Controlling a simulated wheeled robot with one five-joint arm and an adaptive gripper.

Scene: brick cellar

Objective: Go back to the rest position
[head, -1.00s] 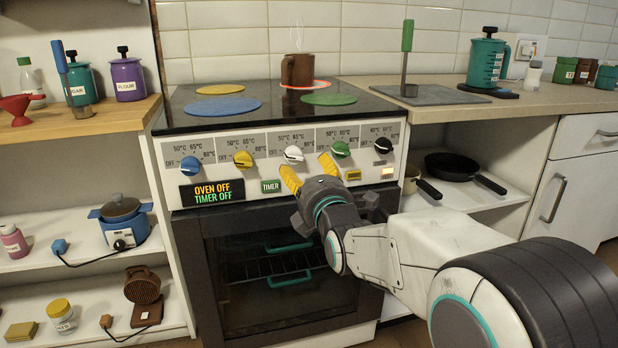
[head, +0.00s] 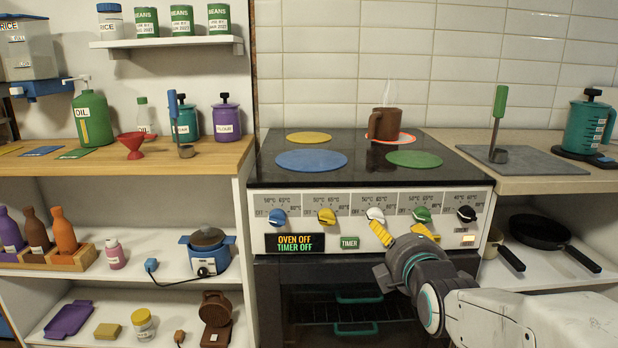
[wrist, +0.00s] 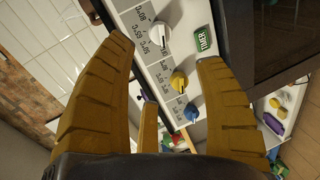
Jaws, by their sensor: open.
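My gripper (head: 402,233) is open and empty, its yellow fingers in front of the stove's control panel in the head view. In the wrist view, my gripper's fingers (wrist: 155,100) spread apart with nothing between them; beyond them show the white knob (wrist: 158,33), the yellow knob (wrist: 178,81) and the green timer button (wrist: 204,41). In the head view the white knob (head: 375,216) is just above the left fingertip. The stove display (head: 295,243) reads oven off, timer off. I cannot tell whether a finger touches the panel.
A steaming brown mug (head: 383,124) stands on the red-lit rear right burner. Left are a wooden counter (head: 220,155) with a red funnel (head: 134,145) and jars, and shelves with a blue pot (head: 207,251). Right are a grey mat (head: 540,163) and black pan (head: 540,231).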

